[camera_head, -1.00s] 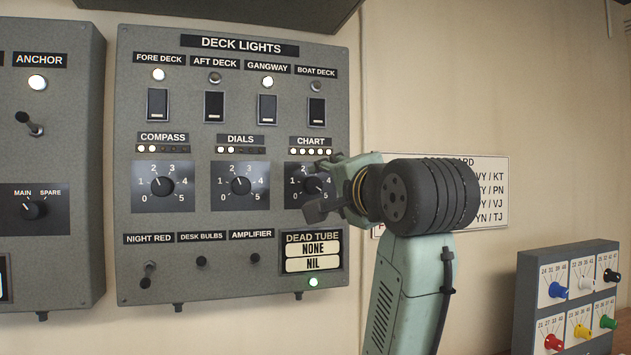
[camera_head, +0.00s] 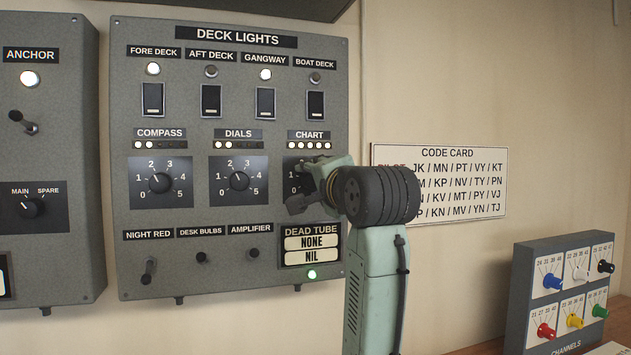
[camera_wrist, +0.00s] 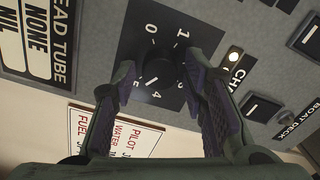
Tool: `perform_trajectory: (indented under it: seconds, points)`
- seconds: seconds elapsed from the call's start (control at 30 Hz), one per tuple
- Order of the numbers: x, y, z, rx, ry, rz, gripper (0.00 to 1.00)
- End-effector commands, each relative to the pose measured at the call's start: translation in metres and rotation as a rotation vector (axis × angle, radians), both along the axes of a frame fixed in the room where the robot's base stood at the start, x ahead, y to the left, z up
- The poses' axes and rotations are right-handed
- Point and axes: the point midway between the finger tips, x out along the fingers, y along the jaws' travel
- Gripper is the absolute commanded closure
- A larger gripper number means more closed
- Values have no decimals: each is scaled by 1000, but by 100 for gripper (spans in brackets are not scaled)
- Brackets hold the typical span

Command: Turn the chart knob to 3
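The chart dial plate (camera_head: 292,164) is on the right of the grey deck lights panel in the head view. My gripper (camera_head: 297,188) covers most of that dial, so the knob's setting is hidden there. In the wrist view the dark chart knob (camera_wrist: 166,66) sits in the middle of its black plate, with numbers around it, the 0, 1 and 4 readable. My gripper (camera_wrist: 160,76) is open, one finger on each side of the knob's near edge. Several small lamps under the CHART label (camera_head: 309,134) are lit.
The compass knob (camera_head: 160,183) and dials knob (camera_head: 238,181) are left of the chart dial. Switches sit above, and the dead tube display (camera_head: 312,243) is below. A code card (camera_head: 455,185) is on the wall, and a channels box (camera_head: 568,285) stands lower right.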

Motion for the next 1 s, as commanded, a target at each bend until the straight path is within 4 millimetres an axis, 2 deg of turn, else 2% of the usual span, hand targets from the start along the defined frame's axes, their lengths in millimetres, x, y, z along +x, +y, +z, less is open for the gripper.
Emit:
perform_trajectory:
  seconds: [0.07, 0.53, 0.77, 1.0]
  points:
    - [0, 0, 0, 0, 0, 0, 68]
    - [0, 0, 0, 0, 0, 0, 99]
    - [0, 0, 0, -16, -5, 0, 100]
    - [0, 0, 0, -113, -38, 0, 100]
